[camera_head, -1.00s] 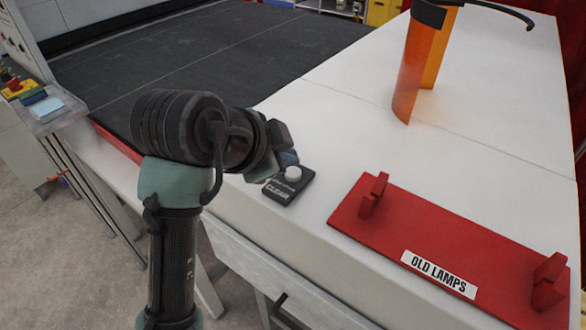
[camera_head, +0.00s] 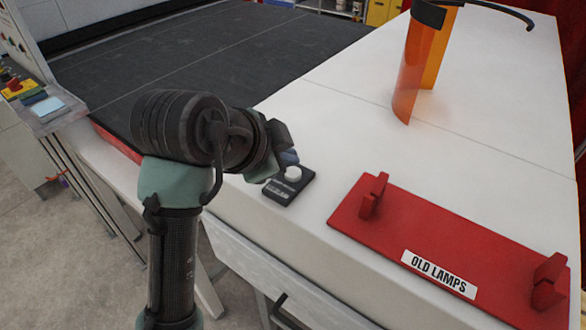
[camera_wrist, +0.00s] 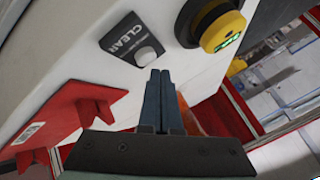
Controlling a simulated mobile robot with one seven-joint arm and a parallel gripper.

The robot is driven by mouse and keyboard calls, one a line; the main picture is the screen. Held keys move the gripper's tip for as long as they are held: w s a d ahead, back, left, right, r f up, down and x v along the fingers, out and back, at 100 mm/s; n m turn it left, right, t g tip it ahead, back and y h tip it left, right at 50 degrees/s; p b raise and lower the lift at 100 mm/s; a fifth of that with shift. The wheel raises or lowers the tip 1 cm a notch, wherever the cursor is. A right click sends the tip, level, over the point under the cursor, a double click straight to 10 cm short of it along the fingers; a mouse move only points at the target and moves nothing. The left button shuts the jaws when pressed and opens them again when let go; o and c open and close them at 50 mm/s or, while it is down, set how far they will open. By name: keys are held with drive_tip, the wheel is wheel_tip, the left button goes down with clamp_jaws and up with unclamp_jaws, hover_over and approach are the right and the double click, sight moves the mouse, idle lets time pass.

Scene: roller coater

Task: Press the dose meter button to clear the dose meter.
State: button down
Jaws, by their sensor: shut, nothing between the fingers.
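The dose meter is a small dark box (camera_head: 284,190) with a round white button (camera_head: 292,174), near the front edge of the white table top in the head view. In the wrist view the box (camera_wrist: 124,36) bears the word CLEAR, and its white button (camera_wrist: 146,56) lies just beyond my fingertips. My gripper (camera_head: 287,158) is shut and empty, right by the button. In the wrist view the fingers (camera_wrist: 160,73) lie together, their tips close to the button's edge. I cannot tell whether they touch it.
A red OLD LAMPS rack (camera_head: 440,245) with two upright holders lies to the right of the box. An orange curved shield (camera_head: 412,70) stands farther back. A dark conveyor bed (camera_head: 210,60) lies behind my arm. A yellow-and-dark round device (camera_wrist: 220,28) shows in the wrist view.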

sight(287, 175)
drive_tip(key=shift+f, duration=0.1)
drive_tip(key=shift+f+b, duration=0.3)
drive_tip(key=shift+f, duration=0.05)
drive_tip(key=shift+f+b, duration=0.3)
drive_tip(key=shift+f, duration=0.2)
idle(0.6)
drive_tip(key=shift+r+p, duration=0.7)
drive_tip(key=shift+r, duration=0.2)
drive_tip(key=shift+r, duration=0.1)
wheel_tip(287, 175, up, 5)
drive_tip(key=p, duration=0.4)
idle(0.7)
